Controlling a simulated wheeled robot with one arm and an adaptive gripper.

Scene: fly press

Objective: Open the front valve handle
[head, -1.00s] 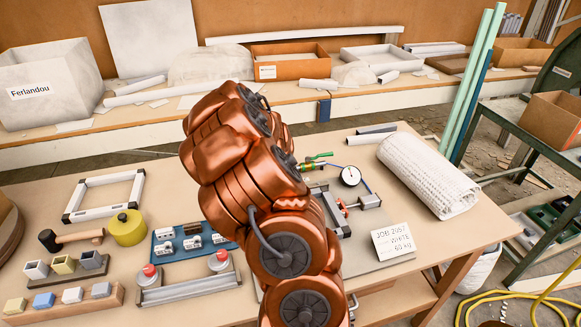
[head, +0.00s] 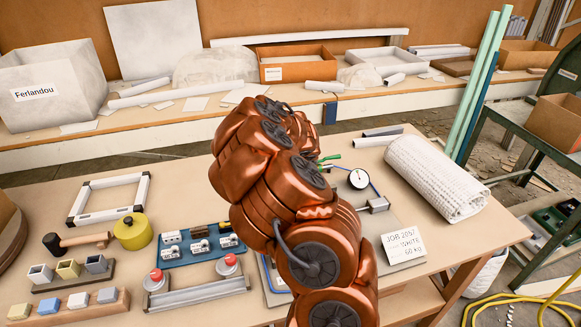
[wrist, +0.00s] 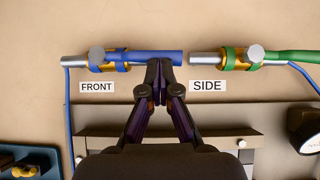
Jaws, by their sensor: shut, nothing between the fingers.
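The front valve (wrist: 107,59) shows in the wrist view at the upper left, with a blue lever handle (wrist: 145,57) pointing right, in line with its silver pipe. A FRONT label (wrist: 97,86) lies below it. My gripper (wrist: 159,63) is shut and empty. Its fingertips meet at the near edge of the blue handle, toward its free end; I cannot tell if they touch it. In the head view my copper arm hides the front valve and my gripper.
The side valve (wrist: 245,58) with a green handle (wrist: 300,57) is right of the front one, above a SIDE label (wrist: 207,86). A round gauge (head: 358,179) stands near it. Metal bars and a plate (wrist: 185,135) lie on the near side.

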